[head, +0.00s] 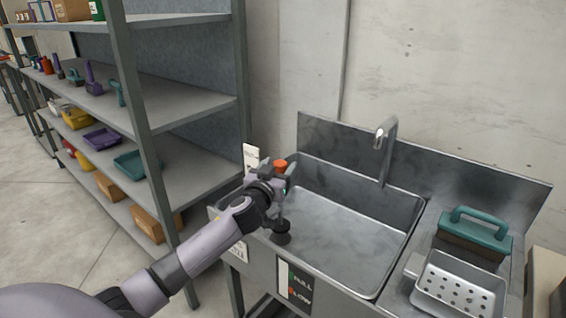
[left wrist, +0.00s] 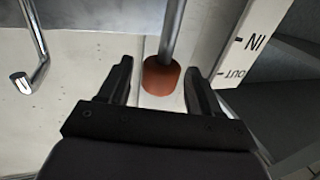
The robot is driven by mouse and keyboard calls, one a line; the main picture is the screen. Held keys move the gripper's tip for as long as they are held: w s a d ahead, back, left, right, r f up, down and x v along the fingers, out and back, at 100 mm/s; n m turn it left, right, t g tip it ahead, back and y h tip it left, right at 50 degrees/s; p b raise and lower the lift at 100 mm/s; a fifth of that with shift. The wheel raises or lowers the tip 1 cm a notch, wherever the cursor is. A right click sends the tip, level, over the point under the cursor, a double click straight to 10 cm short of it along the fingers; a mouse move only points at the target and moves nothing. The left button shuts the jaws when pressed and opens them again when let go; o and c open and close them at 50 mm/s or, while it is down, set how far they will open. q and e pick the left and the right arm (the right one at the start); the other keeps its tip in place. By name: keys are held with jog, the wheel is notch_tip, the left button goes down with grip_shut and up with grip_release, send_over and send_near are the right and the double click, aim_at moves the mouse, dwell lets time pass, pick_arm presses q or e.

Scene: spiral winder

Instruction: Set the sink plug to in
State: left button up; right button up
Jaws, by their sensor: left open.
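The sink plug's orange knob (head: 280,165) stands above the left end of the steel sink (head: 345,225). In the left wrist view the knob (left wrist: 161,77) sits on a grey rod. A dark round stopper (head: 281,227) shows below it at the sink's left side. A white scale (head: 251,157) stands beside the knob; its IN and OUT marks read in the left wrist view (left wrist: 238,60), with the knob closer to OUT. My left gripper (head: 280,188) is open at the knob. In the wrist view the knob appears between its fingers; contact cannot be told.
A tap (head: 385,145) rises at the sink's back. A teal-handled block (head: 475,234) and a perforated metal tray (head: 460,288) are on the right drainer. A grey shelf rack (head: 195,92) with several bins stands close on the left. The basin's middle is clear.

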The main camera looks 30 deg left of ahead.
pick_arm(q)
jog(key=shift+x, duration=1.6)
